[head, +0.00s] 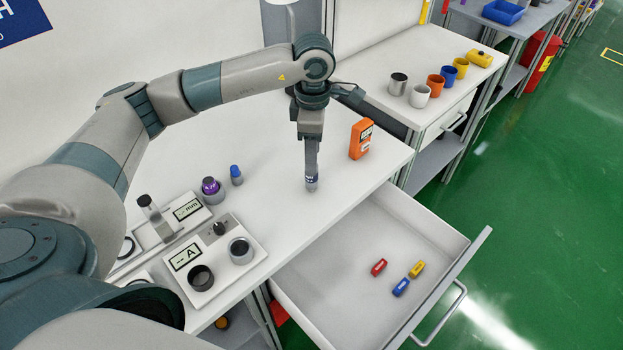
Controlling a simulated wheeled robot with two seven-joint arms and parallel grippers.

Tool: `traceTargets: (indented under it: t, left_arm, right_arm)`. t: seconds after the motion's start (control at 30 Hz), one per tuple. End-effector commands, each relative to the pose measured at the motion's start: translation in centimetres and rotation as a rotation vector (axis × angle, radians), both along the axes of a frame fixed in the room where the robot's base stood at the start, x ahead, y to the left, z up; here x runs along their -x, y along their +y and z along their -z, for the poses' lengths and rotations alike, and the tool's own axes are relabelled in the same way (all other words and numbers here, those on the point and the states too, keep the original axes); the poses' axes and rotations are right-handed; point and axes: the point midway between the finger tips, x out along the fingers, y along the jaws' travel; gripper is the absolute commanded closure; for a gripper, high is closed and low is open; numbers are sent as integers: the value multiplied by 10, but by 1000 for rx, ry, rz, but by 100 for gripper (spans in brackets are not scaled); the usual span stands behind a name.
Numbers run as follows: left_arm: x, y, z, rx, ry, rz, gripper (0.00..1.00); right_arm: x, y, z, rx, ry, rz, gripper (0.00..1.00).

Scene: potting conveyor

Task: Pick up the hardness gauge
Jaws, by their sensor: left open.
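My left gripper (312,172) points straight down over the white bench top, with its fingers seen nearly edge-on. An orange handheld device with a display (361,140) stands to the right, apart from the gripper. My right gripper is out of view.
A purple-topped cylinder (211,190) and a blue one (236,175) stand left of the gripper. Two instruments with displays, marked mm (185,210) and A (217,262), sit at front left. An open drawer (345,285) holds small coloured blocks. Several cups stand on the back bench (400,50).

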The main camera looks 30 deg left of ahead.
Motion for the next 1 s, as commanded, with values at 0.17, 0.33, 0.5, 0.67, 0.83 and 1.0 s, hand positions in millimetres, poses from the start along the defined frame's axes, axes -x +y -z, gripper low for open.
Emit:
traceTargets:
  t: [0.17,0.33,0.5,0.67,0.83,1.0]
  left_arm:
    - [0,0,0,0,0,0,54]
    - [3,0,8,-1,3,-1,54]
    - [9,-1,27,0,4,0,54]
    - [8,-1,45,-1,1,0,54]
    - [8,-1,52,0,0,0,54]
    - [8,-1,52,0,0,0,54]
  right_arm:
    - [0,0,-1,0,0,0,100]
    - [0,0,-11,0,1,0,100]
    - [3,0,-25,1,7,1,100]
    - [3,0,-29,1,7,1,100]
    - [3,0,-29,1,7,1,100]
    - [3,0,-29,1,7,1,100]
